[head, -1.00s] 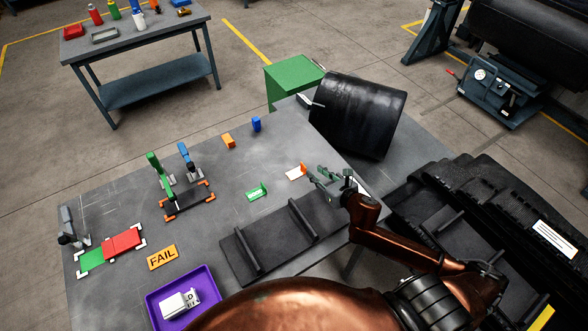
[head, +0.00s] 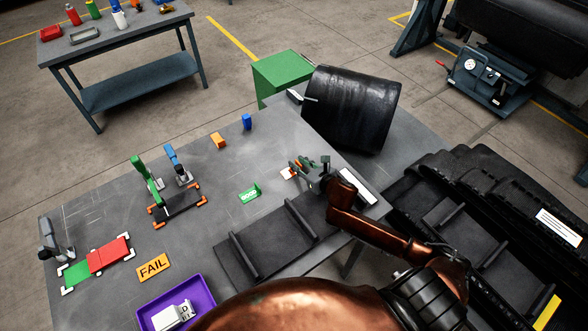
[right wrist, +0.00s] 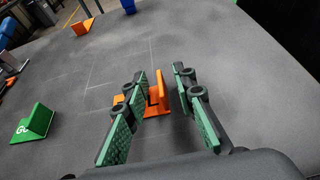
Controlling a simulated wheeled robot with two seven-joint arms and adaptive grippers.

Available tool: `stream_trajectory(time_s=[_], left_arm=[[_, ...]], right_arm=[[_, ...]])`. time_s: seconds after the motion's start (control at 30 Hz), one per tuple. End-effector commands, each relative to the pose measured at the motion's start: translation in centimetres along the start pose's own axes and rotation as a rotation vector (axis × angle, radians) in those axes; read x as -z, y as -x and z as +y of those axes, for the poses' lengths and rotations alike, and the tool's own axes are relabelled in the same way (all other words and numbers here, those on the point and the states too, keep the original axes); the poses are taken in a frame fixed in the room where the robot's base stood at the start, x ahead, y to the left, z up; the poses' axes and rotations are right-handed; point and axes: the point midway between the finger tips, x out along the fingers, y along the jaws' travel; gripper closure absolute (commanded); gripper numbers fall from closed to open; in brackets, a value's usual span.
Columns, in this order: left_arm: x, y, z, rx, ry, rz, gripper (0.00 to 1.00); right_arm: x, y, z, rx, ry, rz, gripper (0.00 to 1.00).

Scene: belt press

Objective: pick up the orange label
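The orange label (head: 288,173) stands on the grey table under the fingers of my right gripper (head: 304,165), which partly hide it in the head view. In the right wrist view, the orange label (right wrist: 160,92) shows an upright plate and a low foot with dark marks. It lies between the green-padded fingers of my right gripper (right wrist: 163,112). The fingers are spread, with a gap visible on the right of the upright plate; I cannot tell whether the left finger touches the label. My left gripper is not in view.
A green label (head: 250,193) stands left of the gripper. A black belt slab (head: 262,250) with raised ribs lies in front, and a black roll (head: 350,110) behind.

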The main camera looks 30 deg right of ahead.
Motion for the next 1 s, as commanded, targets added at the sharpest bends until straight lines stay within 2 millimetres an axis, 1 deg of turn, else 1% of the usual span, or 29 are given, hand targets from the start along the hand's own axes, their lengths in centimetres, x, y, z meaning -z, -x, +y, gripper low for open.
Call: stream_trajectory(time_s=[0.07, 0.27, 0.37, 0.63, 1.0], left_arm=[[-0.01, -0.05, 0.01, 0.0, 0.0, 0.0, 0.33], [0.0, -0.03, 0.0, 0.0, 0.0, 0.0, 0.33], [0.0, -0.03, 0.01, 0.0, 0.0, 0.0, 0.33], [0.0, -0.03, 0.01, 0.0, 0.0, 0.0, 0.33], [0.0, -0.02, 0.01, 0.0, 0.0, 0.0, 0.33]], right_arm=[[0.04, -0.4, -0.03, 0.001, 0.0, 0.0, 0.75], [0.06, -0.39, -0.09, 0.002, 0.001, 0.001, 0.75], [0.05, -0.38, -0.09, 0.002, 0.001, 0.0, 0.81], [0.05, -0.37, -0.08, 0.002, 0.001, 0.0, 0.99], [-0.04, -0.34, -0.08, 0.002, 0.001, 0.0, 1.0]])
